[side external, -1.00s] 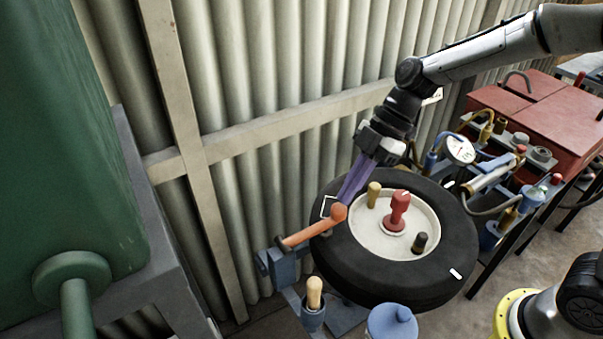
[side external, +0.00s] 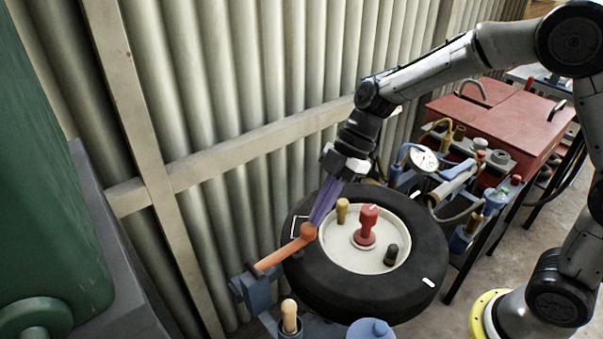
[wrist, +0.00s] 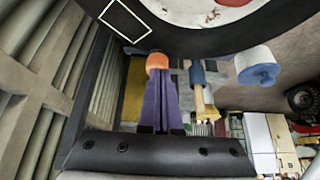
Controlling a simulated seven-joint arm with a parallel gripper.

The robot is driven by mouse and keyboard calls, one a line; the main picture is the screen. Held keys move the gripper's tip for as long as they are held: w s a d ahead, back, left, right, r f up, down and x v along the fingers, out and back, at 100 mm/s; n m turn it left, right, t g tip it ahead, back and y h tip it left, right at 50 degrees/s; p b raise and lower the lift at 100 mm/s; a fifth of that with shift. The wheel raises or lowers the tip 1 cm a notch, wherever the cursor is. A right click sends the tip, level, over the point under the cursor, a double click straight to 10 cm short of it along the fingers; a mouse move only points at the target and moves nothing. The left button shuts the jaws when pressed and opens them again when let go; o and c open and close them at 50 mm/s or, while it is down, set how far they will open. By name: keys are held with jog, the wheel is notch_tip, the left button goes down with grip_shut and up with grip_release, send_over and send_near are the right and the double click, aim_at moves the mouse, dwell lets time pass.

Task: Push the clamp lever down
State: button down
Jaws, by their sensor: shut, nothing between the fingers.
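The clamp lever (side external: 284,252) is an orange bar with a round orange knob. It slopes up to the right from a blue clamp body (side external: 258,290), with its knob at the tyre's left edge. My gripper (side external: 315,221) points down with its purple fingers together and empty. The fingertips are at the upper side of the knob and look in contact or very close. In the wrist view the knob (wrist: 157,61) sits right at the ends of the closed fingers (wrist: 160,98), which hide the rest of the lever.
A black tyre (side external: 410,283) with a pale hub lies right of the lever. A red knob (side external: 368,222) and two smaller pegs stand on the hub. A wooden-handled tool (side external: 289,314) and a blue pot (side external: 371,330) stand in front. A corrugated wall (side external: 240,110) rises behind.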

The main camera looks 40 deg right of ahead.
jog(key=v, duration=1.3)
jog(key=shift+d+f, duration=0.1)
